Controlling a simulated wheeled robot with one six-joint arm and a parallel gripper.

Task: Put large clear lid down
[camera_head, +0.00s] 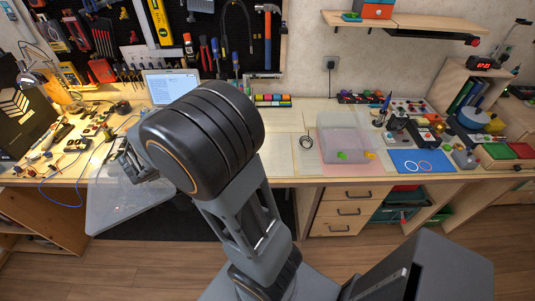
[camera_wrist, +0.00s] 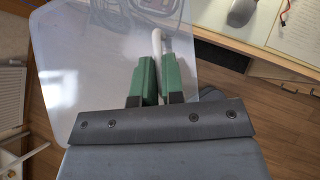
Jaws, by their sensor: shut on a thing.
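The large clear lid (camera_head: 112,208) is a see-through sheet with rounded corners. In the head view it is at the left, extending past the table's front edge over the floor. My gripper (camera_head: 133,170) is at its upper part, partly hidden behind my arm. In the wrist view the lid (camera_wrist: 85,55) fills the upper left and middle. My gripper's green fingers (camera_wrist: 158,72) are shut at a slim white part of it, perhaps a handle. The exact contact is hard to see.
A clear box (camera_head: 342,130) with small coloured pieces stands on a pink mat at the middle right. Left of it the worktable (camera_head: 280,155) has bare room. Tools and small parts clutter the left. A laptop (camera_head: 172,86) stands behind my arm. A blue mat (camera_head: 405,160) lies right.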

